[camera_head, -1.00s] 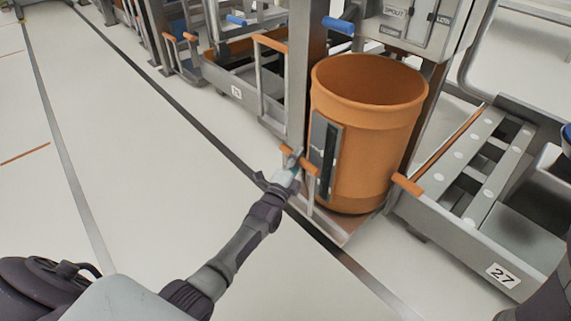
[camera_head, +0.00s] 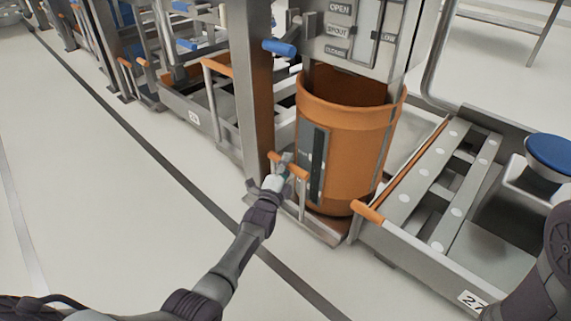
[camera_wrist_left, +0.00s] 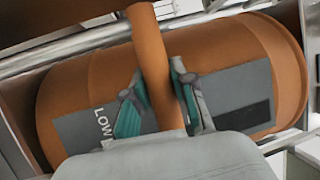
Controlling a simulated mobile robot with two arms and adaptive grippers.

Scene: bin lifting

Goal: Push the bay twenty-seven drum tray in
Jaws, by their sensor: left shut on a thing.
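An orange drum (camera_head: 345,145) stands upright on a low metal tray (camera_head: 325,228), partly beneath the panel of the bay frame. Its back rim is hidden behind the panel. A dark gauge strip runs down the drum's front. My left gripper (camera_head: 281,176) is shut on the tray's orange handle (camera_head: 297,170). In the left wrist view, the handle bar (camera_wrist_left: 152,50) passes between the two fingers of the gripper (camera_wrist_left: 160,100), with the drum (camera_wrist_left: 215,60) behind it. My right gripper is out of view.
The "27" label (camera_head: 471,300) is on a side frame to the right, with an orange-ended bar (camera_head: 368,212). A grey post (camera_head: 255,100) stands left of the drum. A blue-handled lever (camera_head: 280,47) juts out above. Open floor (camera_head: 120,200) lies to the left.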

